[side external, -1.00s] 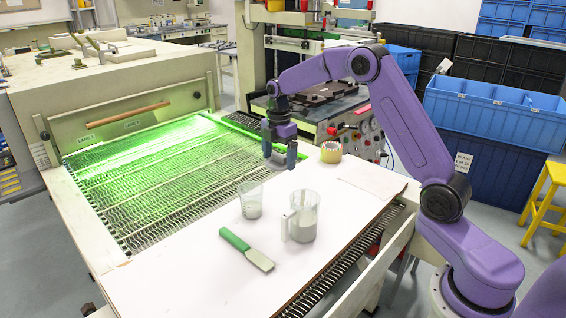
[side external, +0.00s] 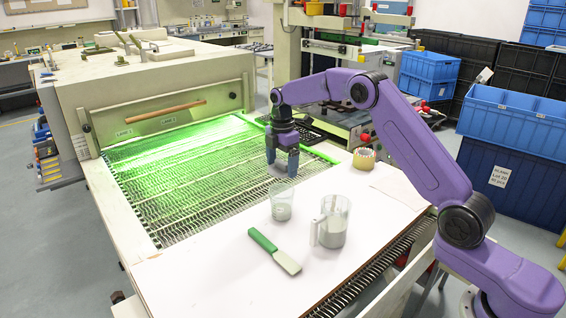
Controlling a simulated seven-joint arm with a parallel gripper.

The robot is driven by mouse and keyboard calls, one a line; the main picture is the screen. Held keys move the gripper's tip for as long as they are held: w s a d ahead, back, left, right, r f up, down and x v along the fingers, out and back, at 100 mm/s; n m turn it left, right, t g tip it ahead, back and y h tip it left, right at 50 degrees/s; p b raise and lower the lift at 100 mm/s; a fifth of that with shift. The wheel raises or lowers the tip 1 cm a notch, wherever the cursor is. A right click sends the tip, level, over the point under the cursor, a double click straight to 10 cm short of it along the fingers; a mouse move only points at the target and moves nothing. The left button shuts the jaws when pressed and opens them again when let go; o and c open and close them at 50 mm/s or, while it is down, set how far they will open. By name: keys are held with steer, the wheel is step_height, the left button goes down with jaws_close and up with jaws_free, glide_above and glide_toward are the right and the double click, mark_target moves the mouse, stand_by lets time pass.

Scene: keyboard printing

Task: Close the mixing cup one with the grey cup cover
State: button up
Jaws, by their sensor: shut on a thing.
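A small clear mixing cup (side external: 281,202) with grey contents stands upright on the white board (side external: 215,275). A larger clear jug (side external: 331,222) with a handle and grey contents stands to its right. I cannot read a number on either. My gripper (side external: 282,163) points down just above and behind the small cup. It is shut on a pale grey piece (side external: 278,171), likely the grey cup cover, which shows low between the fingers. Its shape is mostly hidden, and a gap to the cup's rim is hard to judge.
A green-handled spatula (side external: 273,250) lies in front of the cups. A green-lit wire conveyor (side external: 180,180) lies to the left. The front of the board is clear.

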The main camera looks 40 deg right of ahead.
steer(key=shift+f, duration=2.5)
steer(key=shift+f, duration=0.7)
steer(key=shift+f, duration=0.35)
steer(key=o, duration=0.7)
steer(key=shift+o, duration=0.2)
steer(key=shift+r, duration=3.05)
step_height(320, 180, up, 17)
steer(key=shift+r, duration=0.2)
